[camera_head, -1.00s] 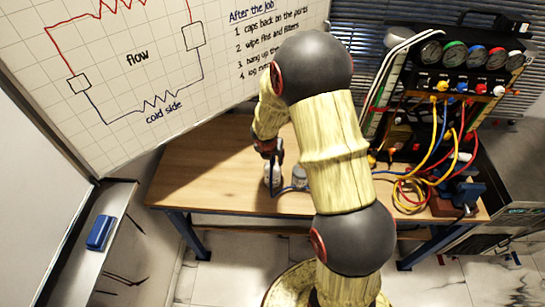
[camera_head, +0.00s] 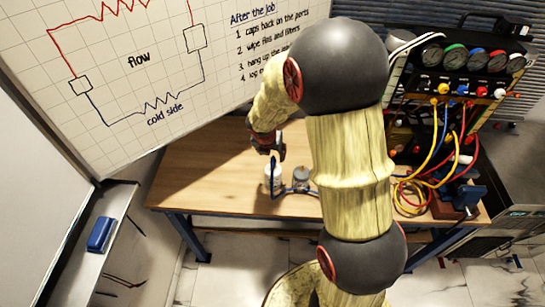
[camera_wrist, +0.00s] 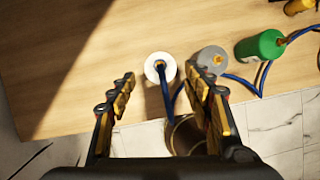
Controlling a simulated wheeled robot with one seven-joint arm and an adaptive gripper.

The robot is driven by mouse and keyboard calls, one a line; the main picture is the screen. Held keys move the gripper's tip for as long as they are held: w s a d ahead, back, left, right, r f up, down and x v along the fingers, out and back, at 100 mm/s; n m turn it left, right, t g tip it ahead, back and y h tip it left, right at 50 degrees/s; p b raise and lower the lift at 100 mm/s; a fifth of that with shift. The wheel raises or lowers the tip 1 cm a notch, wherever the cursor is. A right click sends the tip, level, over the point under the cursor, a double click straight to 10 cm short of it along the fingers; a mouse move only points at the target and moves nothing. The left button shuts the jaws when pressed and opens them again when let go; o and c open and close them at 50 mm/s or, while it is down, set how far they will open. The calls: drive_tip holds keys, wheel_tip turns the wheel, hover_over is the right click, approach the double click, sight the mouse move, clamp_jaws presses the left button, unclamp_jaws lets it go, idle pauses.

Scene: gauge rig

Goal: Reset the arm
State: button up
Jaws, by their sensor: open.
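My gripper (camera_head: 270,146) is over the wooden workbench in the head view, above a pale cylinder (camera_head: 272,178). In the wrist view my gripper (camera_wrist: 165,82) has its two yellow-padded fingers spread wide, with nothing held between them. A white-topped cylinder (camera_wrist: 158,66) with a blue hose stands below, seen between and just beyond the fingertips. My arm fills the middle of the head view and hides part of the bench.
A grey cylinder (camera_wrist: 212,60) and a green one (camera_wrist: 262,46) are on the bench (camera_head: 205,165). A gauge rig (camera_head: 470,65) with coloured hoses stands right. A whiteboard (camera_head: 130,70) is behind, left. The bench's left part is clear.

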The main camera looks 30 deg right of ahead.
drive_tip(key=shift+v, duration=1.95)
drive_tip(key=s+a+r+m+y+b, duration=0.1)
drive_tip(key=s+a+r+m+b, duration=0.2)
drive_tip(key=s+m, duration=0.5)
drive_tip(key=s+a+r+m+t+y+b, duration=0.1)
drive_tip(key=s+a+r+m+b, duration=0.2)
drive_tip(key=s+a+r+m, duration=0.2)
drive_tip(key=s+a+r+m+t+y+b, duration=0.1)
drive_tip(key=s+a+r+m+b, duration=0.2)
drive_tip(key=s+m, duration=0.8)
drive_tip(key=a+r+m, duration=0.1)
drive_tip(key=a+m, duration=0.1)
drive_tip(key=m, duration=0.1)
drive_tip(key=shift+s+a, duration=0.2)
drive_tip(key=shift+s, duration=0.1)
drive_tip(key=shift+r, duration=0.2)
